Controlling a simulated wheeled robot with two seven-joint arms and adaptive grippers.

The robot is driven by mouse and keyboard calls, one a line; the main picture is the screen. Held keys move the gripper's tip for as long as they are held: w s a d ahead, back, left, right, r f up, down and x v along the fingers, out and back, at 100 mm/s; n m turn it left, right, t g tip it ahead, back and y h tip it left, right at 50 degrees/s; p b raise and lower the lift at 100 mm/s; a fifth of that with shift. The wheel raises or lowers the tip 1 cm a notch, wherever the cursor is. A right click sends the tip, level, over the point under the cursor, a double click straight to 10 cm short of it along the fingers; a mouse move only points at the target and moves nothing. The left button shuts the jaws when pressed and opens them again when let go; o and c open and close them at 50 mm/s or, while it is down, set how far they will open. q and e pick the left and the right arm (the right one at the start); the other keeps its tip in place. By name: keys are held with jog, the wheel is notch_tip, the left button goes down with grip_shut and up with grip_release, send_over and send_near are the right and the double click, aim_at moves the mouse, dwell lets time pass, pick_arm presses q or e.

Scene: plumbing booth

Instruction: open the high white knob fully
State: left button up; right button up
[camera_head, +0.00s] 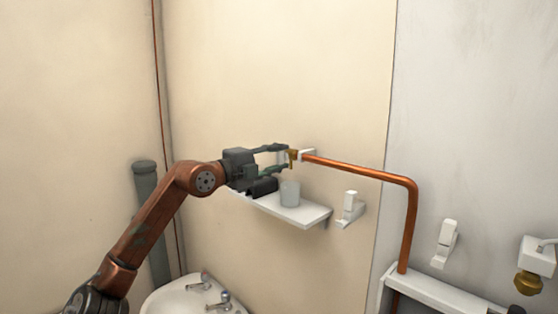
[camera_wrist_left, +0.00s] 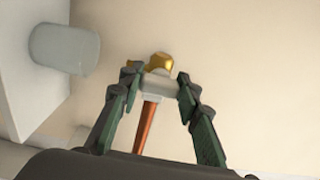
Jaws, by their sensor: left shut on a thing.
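The high white knob (camera_wrist_left: 160,84) shows in the left wrist view as a pale, short bar with a brass fitting (camera_wrist_left: 160,62) beyond it. It lies between the fingertips of my left gripper (camera_wrist_left: 160,88), which is shut on it. In the head view my left gripper (camera_head: 287,159) reaches in from the left to the brass valve end (camera_head: 293,157) of a copper pipe (camera_head: 360,169). The knob is small there and partly hidden by the fingers. My right gripper is in neither view.
A white shelf (camera_head: 306,214) with a pale cup (camera_head: 290,194) is just below the gripper. White wall fittings (camera_head: 350,208) (camera_head: 446,243) stand to the right. A washbasin (camera_head: 180,299) is below. The wall above is clear.

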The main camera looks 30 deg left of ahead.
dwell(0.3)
pick_arm(q)
jog(key=o, duration=1.2)
jog(key=shift+w, duration=0.1)
jog(key=shift+c, duration=0.2)
jog(key=v, duration=1.2)
